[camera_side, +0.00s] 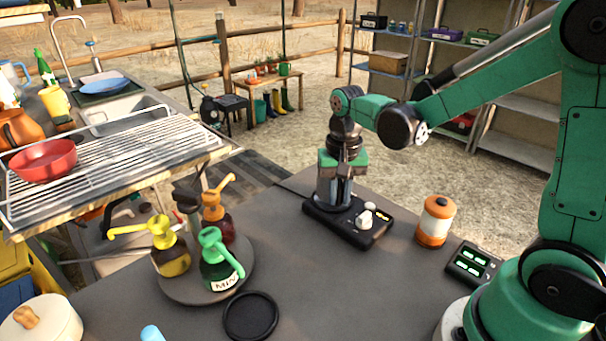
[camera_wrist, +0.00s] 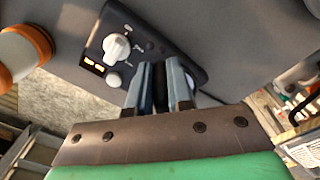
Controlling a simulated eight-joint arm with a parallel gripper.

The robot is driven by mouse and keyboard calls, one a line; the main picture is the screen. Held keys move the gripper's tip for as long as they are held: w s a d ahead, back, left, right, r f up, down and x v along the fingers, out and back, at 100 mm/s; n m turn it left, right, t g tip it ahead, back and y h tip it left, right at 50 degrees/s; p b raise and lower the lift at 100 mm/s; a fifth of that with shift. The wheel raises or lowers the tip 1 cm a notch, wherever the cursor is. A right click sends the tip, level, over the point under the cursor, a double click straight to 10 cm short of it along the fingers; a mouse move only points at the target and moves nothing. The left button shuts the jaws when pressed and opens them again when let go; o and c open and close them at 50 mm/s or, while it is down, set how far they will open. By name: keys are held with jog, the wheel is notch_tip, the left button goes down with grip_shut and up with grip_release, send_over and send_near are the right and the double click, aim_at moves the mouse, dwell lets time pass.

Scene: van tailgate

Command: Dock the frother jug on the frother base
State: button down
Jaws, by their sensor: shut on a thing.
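The frother base (camera_side: 362,221) is a dark slab on the grey tabletop, with a white knob, a small white button and a lit orange display. In the wrist view the base (camera_wrist: 97,47) lies just beyond my fingers. My gripper (camera_side: 334,203) points down over the base's left end. In the wrist view my gripper (camera_wrist: 161,68) is shut on a narrow dark piece, apparently part of the frother jug (camera_wrist: 160,88). The rest of the jug is hidden by my fingers and wrist. I cannot tell whether the jug is seated on the base.
An orange-and-white canister (camera_side: 436,221) and a dark device with green displays (camera_side: 473,264) stand right of the base. A round tray (camera_side: 190,292) with several pump bottles stands left. Tabletop before the base is clear.

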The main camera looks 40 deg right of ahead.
jog(key=shift+f, duration=0.6)
jog(key=c, duration=1.1)
grip_release()
jog(key=shift+r, duration=0.1)
jog(key=shift+r, duration=5.4)
jog(key=s+a+f+n+t, duration=0.1)
jog(key=n+t, duration=0.1)
jog(key=s+a+f+n+t, duration=0.1)
jog(key=s+a+n+t, duration=0.1)
jog(key=n, duration=0.1)
jog(key=s+a+f+n+t, duration=0.1)
jog(key=n+t, duration=0.2)
jog(key=shift+s+a, duration=0.2)
jog(key=shift+s, duration=0.05)
